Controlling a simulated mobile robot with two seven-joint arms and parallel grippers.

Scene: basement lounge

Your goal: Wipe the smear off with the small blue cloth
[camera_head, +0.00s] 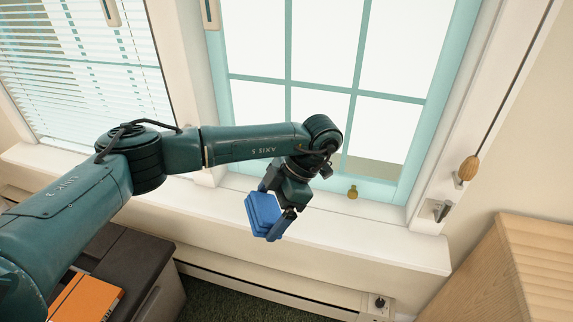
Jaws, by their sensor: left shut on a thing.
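The small blue cloth (262,216) is a folded pad. My left gripper (274,212) is shut on it, with a finger on each side. The gripper points down and holds the cloth in front of the white windowsill (350,236), below the window. I cannot tell whether the cloth touches the sill. No smear shows on the parts of the sill or glass that I see; my arm and the cloth hide some of the sill. My right gripper is not in view.
A window with teal bars (352,92) stands behind the sill, with a small brass knob (353,192) low on its frame. A wooden cord pull (468,168) hangs at right. An orange book (87,299) lies on a dark bench at lower left. A wooden cabinet (535,250) stands at lower right.

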